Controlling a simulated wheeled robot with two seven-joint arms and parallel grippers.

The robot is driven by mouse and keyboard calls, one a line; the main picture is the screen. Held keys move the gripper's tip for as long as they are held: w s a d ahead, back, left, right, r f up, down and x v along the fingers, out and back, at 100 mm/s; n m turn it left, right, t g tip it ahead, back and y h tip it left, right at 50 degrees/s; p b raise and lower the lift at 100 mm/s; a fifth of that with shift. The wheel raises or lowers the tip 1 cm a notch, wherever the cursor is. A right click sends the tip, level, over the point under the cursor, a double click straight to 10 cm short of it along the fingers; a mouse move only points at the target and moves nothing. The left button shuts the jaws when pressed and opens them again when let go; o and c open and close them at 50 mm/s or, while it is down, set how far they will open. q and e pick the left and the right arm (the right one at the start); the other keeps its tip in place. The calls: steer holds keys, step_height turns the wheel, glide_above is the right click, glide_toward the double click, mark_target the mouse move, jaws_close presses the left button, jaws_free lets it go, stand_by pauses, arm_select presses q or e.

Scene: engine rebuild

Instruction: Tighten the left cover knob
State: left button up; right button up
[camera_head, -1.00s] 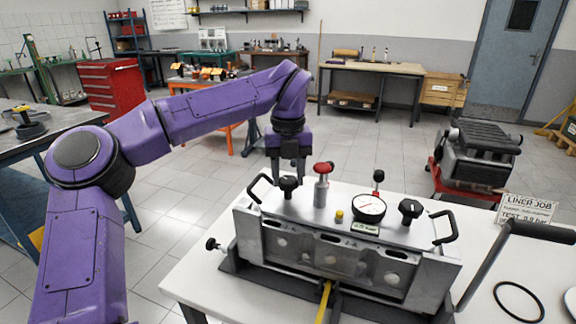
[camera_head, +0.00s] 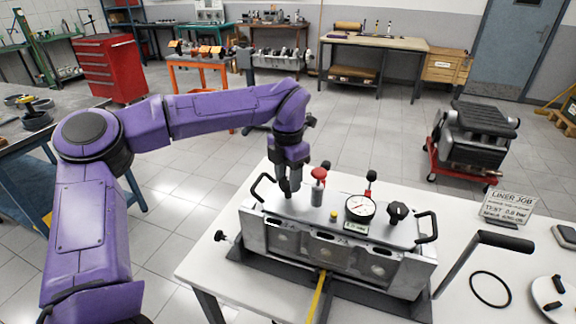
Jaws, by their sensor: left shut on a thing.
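The metal engine block (camera_head: 340,254) with its flat cover (camera_head: 317,217) stands on the white table. My left gripper (camera_head: 289,192) points down at the left end of the cover and is shut on the left cover knob, which its fingers mostly hide. The black right cover knob (camera_head: 397,211) stands free at the other end. My right gripper is not in view.
Black handles rise at both cover ends, left (camera_head: 262,187) and right (camera_head: 427,227). A lever with a black grip (camera_head: 505,242), a black ring (camera_head: 490,289) and a sign (camera_head: 507,206) are at the right. A side knob (camera_head: 221,237) sticks out at the left.

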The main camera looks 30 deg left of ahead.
mark_target(287, 181)
arm_select(q)
steer(key=shift+m+p, duration=1.5)
steer(key=shift+m, duration=0.2)
steer(key=o, duration=1.1)
steer(key=shift+c, duration=0.2)
step_height(287, 181, up, 10)
steer(key=b, duration=0.1)
steer(key=shift+r, duration=0.25)
